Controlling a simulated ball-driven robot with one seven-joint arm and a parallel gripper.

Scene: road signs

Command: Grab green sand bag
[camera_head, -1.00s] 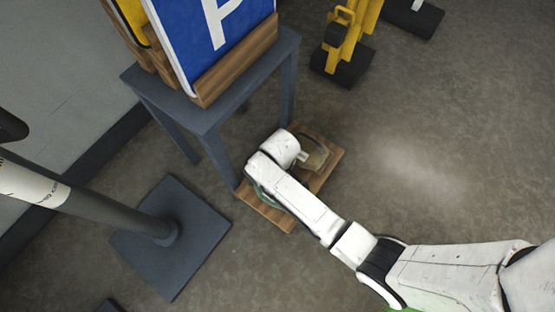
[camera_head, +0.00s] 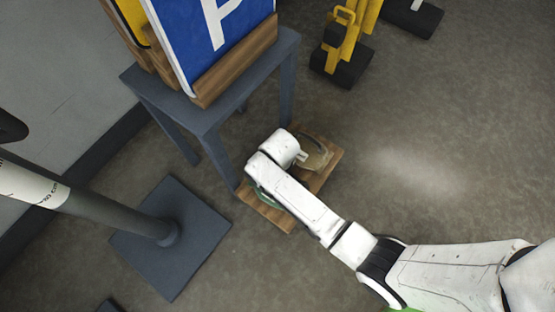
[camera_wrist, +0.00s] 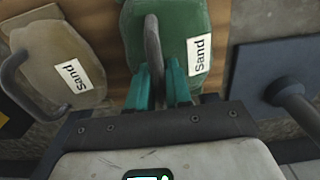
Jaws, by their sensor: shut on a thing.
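The green sand bag (camera_wrist: 185,30) has a white "Sand" label and a dark grey handle. It lies on a wooden board (camera_wrist: 105,18), which also shows in the head view (camera_head: 277,217). In the head view only a green edge of the bag (camera_head: 264,197) shows, as my arm covers the rest. In the wrist view the teal fingers of my gripper (camera_wrist: 160,75) are on either side of the bag's handle, shut on it. The bag's near part is hidden by the fingers and gripper body.
A tan sand bag (camera_wrist: 62,50) lies on the same board, left of the green one. A grey table (camera_head: 204,116) with a blue P sign (camera_head: 222,40) stands close behind. A dark post base (camera_head: 172,235) is at left. Open floor (camera_head: 430,170) lies to the right.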

